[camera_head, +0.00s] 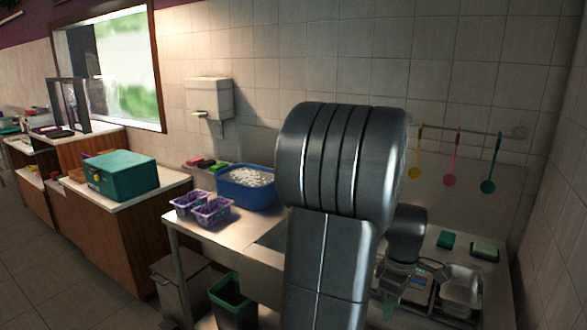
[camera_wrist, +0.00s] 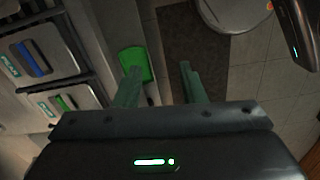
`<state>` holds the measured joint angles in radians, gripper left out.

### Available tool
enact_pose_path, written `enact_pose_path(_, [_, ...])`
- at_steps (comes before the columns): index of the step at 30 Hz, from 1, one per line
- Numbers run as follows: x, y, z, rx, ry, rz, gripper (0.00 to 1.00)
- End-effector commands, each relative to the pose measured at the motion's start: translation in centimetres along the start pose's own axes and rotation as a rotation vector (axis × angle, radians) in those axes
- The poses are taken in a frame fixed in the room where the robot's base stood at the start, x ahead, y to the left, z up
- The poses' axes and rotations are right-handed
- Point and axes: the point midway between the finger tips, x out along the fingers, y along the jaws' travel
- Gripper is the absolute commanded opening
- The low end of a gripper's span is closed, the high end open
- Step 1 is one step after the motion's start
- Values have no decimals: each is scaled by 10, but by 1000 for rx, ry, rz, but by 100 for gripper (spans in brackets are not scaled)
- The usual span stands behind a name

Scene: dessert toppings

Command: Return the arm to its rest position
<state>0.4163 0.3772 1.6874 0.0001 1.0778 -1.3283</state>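My gripper (camera_wrist: 160,78) shows in the wrist view with its two greenish fingers spread apart and nothing between them. In that view a bright green item (camera_wrist: 136,62) lies beyond the left fingertip; I cannot tell what it is. In the head view my grey arm rises in the middle and bends down at the right over the sink area. The gripper's fingers are hard to make out there, near the dish rack.
A dish rack with white containers (camera_head: 461,287) stands at the right, with sponges (camera_head: 484,252) behind it. Ladles (camera_head: 488,186) hang on the wall rail. A blue tub (camera_head: 247,190) and purple baskets (camera_head: 212,211) stand on the counter left of my arm. A green bin (camera_head: 232,299) is below.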

Motion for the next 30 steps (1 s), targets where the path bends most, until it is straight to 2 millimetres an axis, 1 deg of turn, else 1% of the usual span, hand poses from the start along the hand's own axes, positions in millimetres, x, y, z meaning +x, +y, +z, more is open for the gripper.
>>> enact_pose_path(3, [0,1,-3,13,0,0,37])
enact_pose_path(12, [0,2,-3,16,0,0,37])
enact_pose_path(17, [1,-3,-6,11,-1,-7,37])
enact_pose_path(23, [6,-22,-17,-2,-5,-39,37])
enact_pose_path(30, [13,-53,-31,-22,-15,-88,37])
